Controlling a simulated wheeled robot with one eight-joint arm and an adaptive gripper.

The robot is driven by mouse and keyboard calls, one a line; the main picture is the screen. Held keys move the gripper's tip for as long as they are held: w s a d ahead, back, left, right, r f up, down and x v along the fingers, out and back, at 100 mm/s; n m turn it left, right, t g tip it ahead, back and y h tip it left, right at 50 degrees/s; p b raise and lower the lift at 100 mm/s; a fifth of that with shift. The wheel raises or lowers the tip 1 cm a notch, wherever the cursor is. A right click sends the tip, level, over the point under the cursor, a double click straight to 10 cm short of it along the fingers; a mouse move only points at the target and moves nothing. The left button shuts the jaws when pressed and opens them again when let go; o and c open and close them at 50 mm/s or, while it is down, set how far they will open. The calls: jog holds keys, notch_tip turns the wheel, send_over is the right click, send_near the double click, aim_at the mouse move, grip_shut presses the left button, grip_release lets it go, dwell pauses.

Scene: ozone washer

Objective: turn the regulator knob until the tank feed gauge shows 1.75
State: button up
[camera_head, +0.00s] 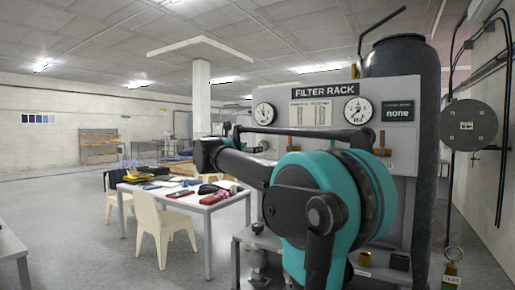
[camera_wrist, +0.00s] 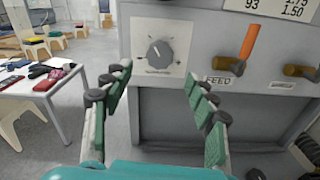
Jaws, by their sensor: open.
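The regulator knob (camera_wrist: 160,53) is a grey round knob with a pointer, on a white square dial plate on the grey panel in the wrist view. My gripper (camera_wrist: 156,78) is open, its teal-padded fingers spread below and to either side of the knob, apart from it, with nothing between them. In the head view, two round white gauges, left (camera_head: 264,113) and right (camera_head: 358,110), sit on the filter rack panel (camera_head: 300,78). Their labels and readings are too small to make out, so I cannot tell which is the tank feed gauge. My arm hides the knob there.
Right of the knob, a valve labelled FEED has an upright orange lever (camera_wrist: 249,40); another brass fitting (camera_wrist: 300,71) is beside it. A cluttered white table (camera_head: 205,200) and a cream chair (camera_head: 165,225) stand left of the rack. A dark tank (camera_head: 420,75) stands behind it.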

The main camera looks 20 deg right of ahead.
jog(key=shift+v, duration=1.45)
jog(key=shift+f, duration=0.1)
jog(key=s+f+m+g+y, duration=0.2)
jog(key=s+f+m, duration=0.25)
jog(key=f, duration=0.75)
jog(key=s+f+m+g+y, duration=0.15)
jog(key=s+f+m, duration=0.3)
jog(key=f, duration=0.75)
jog(key=s+f+m+g+y, duration=0.25)
jog(key=s+f+m, duration=0.2)
jog(key=f, duration=0.65)
jog(key=s+a+f+m+y, duration=0.4)
jog(key=s+f, duration=0.4)
jog(key=f, duration=0.2)
jog(key=s+a+f+m+y, duration=0.4)
jog(key=s+a+f+m, duration=0.2)
jog(key=s+f, duration=0.3)
notch_tip(320, 180, down, 2)
jog(key=shift+a+f+g, duration=0.2)
jog(key=shift+a+g, duration=0.2)
jog(key=shift+a, duration=0.3)
jog(key=shift+m, duration=0.25)
